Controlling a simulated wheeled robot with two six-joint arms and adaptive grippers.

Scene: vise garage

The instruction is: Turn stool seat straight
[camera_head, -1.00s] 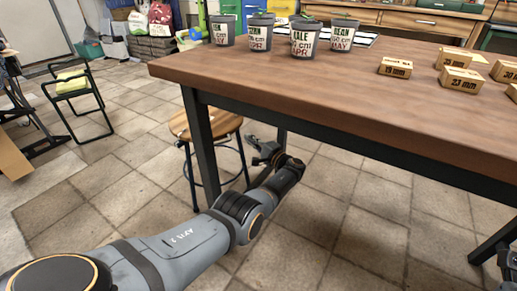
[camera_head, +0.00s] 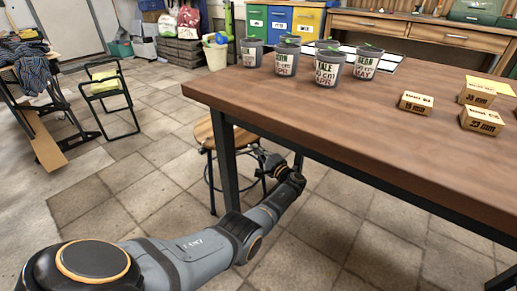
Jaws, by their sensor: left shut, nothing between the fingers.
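The stool has a round wooden seat (camera_head: 203,132) on dark metal legs with a ring. It stands under the near left corner of the table, and a table leg hides its middle. I cannot tell which way the seat is turned. My left arm reaches in from the lower left. My left gripper (camera_head: 264,160) is beside the right side of the stool, below the tabletop, and appears shut and empty. I cannot tell whether it touches the stool. My right gripper is not in view.
The wooden table (camera_head: 330,120) overhangs the stool and my left gripper; its dark leg (camera_head: 225,165) stands before the stool. Plant pots (camera_head: 327,68) and small boxes (camera_head: 416,102) are on it. A folding chair (camera_head: 110,95) stands at left. The tiled floor between is clear.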

